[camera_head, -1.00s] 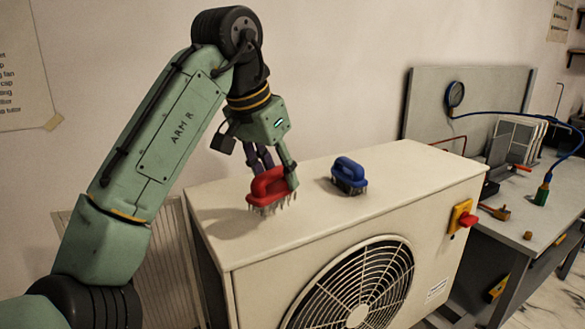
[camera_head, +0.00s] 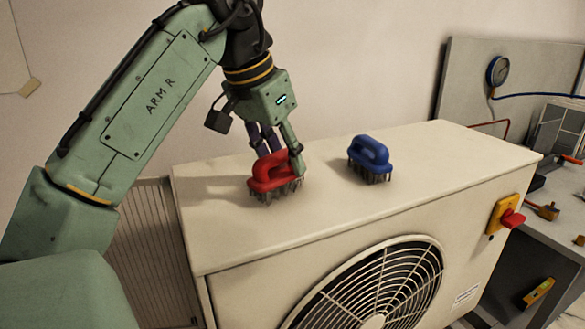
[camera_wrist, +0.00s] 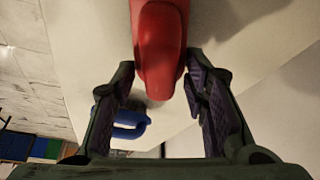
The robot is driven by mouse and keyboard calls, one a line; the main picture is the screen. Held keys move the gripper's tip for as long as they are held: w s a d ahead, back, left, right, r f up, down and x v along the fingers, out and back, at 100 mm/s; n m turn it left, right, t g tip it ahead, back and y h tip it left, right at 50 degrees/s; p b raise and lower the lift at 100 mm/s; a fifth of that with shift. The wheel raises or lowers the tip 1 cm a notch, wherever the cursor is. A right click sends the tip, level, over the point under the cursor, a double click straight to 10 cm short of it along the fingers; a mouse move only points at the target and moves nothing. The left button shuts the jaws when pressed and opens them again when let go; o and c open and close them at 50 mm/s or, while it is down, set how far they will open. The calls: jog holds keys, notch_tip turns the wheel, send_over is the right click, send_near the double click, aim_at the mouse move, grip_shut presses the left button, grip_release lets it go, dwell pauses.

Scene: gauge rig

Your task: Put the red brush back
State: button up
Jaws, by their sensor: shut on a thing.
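The red brush (camera_head: 272,178) has a loop handle and metal bristles pointing down. It is upright over the left part of the pale fan unit's top (camera_head: 320,215). My gripper (camera_head: 276,153) reaches down from above and is shut on its handle. I cannot tell whether the bristles touch the top. In the wrist view the red brush (camera_wrist: 160,45) sits between both fingers of my gripper (camera_wrist: 160,75). A blue brush (camera_head: 369,152) of the same kind stands to the right on the unit, apart from the red one. It also shows in the wrist view (camera_wrist: 131,123).
The unit's front has a round fan grille (camera_head: 380,290) and a red and yellow switch (camera_head: 505,216). A bench with a grey panel (camera_head: 465,85) and a round gauge (camera_head: 498,70) is at the right. The wall is close behind.

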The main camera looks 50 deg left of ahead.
jog(key=shift+s+f, duration=0.1)
jog(key=shift+f, duration=0.05)
jog(key=o, duration=1)
